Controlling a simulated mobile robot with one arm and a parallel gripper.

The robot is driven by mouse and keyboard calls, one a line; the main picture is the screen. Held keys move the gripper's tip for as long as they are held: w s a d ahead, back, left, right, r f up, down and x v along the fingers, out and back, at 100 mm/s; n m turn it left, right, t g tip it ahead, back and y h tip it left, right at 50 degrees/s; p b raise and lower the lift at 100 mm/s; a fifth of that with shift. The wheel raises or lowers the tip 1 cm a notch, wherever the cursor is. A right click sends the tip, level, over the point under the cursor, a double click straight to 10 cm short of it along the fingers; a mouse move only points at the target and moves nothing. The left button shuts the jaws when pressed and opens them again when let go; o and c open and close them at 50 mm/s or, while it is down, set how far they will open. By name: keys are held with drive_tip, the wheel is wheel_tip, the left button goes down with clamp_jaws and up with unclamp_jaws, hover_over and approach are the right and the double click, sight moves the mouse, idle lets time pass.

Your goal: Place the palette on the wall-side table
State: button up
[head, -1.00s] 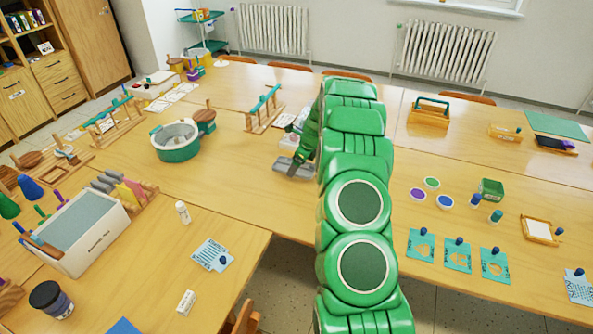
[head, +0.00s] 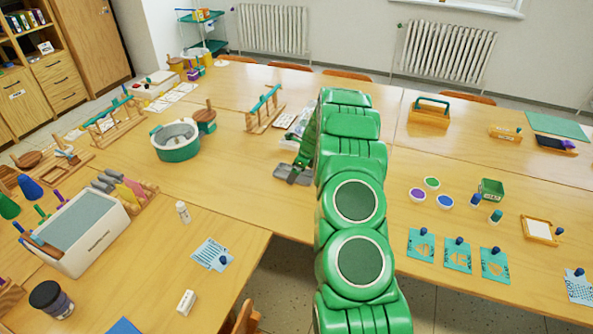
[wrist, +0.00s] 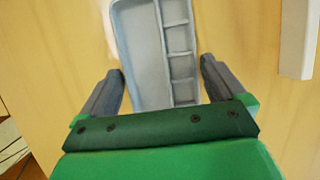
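The palette, a grey tray with one long well and a row of small compartments, shows in the wrist view (wrist: 147,50) and low on the table left of my arm in the head view (head: 290,175). My gripper (wrist: 163,82) is open, with one dark finger on each side of the palette's near end. Narrow gaps seem to show between fingers and tray. In the head view my gripper (head: 299,172) is over the palette and partly hides it. The wall-side table (head: 310,86) stands at the back before the radiators.
A white and green basin (head: 176,140) and a wooden stand with a teal bar (head: 264,108) stand left of the palette. A white tray (head: 298,128) lies just behind it, partly hidden by my arm. A wooden tote (head: 430,115) is at the back right. Bare tabletop lies left of the palette.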

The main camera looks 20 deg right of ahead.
drive_tip(key=shift+r, duration=0.15)
drive_tip(key=v, duration=1.2)
drive_tip(key=s+a+r+n+g, duration=0.3)
drive_tip(key=s+a+r+n, duration=1)
drive_tip(key=s+a+r, duration=0.65)
drive_tip(key=s+a+n+h, duration=0.1)
drive_tip(key=s+n, duration=0.3)
drive_tip(key=s, duration=0.7)
drive_tip(key=s+a+r+n+g+h, duration=0.1)
drive_tip(key=s+a+n, duration=0.2)
drive_tip(key=s, duration=0.9)
drive_tip(key=s+a+n+g+h, duration=0.1)
drive_tip(key=s+a+n, duration=0.1)
drive_tip(key=s+n, duration=0.5)
drive_tip(key=s, duration=0.5)
drive_tip(key=shift+r, duration=0.25)
